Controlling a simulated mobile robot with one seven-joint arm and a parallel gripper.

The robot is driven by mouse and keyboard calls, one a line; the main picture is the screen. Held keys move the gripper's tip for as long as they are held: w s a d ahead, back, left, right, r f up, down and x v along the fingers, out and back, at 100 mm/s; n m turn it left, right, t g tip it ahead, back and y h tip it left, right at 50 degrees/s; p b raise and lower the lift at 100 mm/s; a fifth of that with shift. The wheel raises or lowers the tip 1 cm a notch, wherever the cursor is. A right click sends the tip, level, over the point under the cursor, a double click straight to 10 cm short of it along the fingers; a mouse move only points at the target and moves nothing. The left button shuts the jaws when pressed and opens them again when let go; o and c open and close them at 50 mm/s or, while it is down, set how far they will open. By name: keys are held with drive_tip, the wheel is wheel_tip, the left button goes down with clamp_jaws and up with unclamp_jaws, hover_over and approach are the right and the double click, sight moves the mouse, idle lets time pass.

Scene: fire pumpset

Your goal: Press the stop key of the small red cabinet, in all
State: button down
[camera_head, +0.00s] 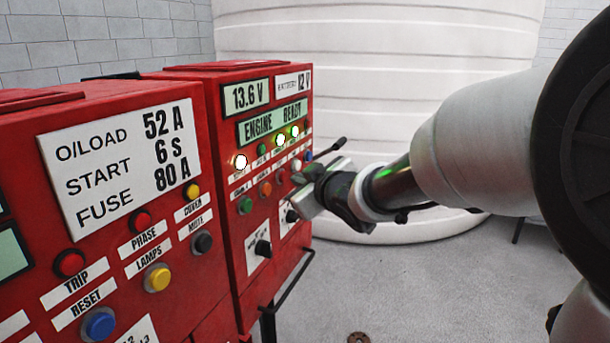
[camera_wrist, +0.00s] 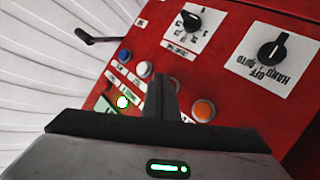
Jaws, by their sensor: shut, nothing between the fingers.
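The small red cabinet (camera_head: 225,110) stands behind the larger front panel, with a "13.6 V" display and an "ENGINE READY" display. Below its lamps runs a slanting row of keys, including green (camera_head: 245,205) and orange (camera_head: 265,188). Their small labels are unreadable, so I cannot tell which is the stop key. My gripper (camera_head: 303,190) is shut and empty, close to the panel at the right end of this row. In the wrist view its fingers (camera_wrist: 163,97) lie between a white key (camera_wrist: 144,69) and an orange key (camera_wrist: 204,110). They hide the panel behind them; contact is unclear.
A larger red panel (camera_head: 110,230) with several buttons stands at the near left. Black rotary knobs, one marked hand/off/auto (camera_wrist: 271,51), and a projecting black lever (camera_wrist: 95,38) are near my gripper. A white tank (camera_head: 360,60) stands behind. Grey floor (camera_head: 430,290) is open on the right.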

drive_tip(key=shift+d, duration=0.1)
drive_tip(key=shift+s+d+p, duration=0.3)
drive_tip(key=shift+d+p, duration=0.1)
drive_tip(key=shift+d, duration=0.4)
drive_tip(key=shift+s+d+p, duration=0.3)
drive_tip(key=shift+d+p, duration=0.1)
drive_tip(key=shift+d, duration=0.4)
drive_tip(key=shift+s+d+p, duration=0.3)
drive_tip(key=shift+d+p, duration=0.1)
drive_tip(key=shift+d, duration=0.4)
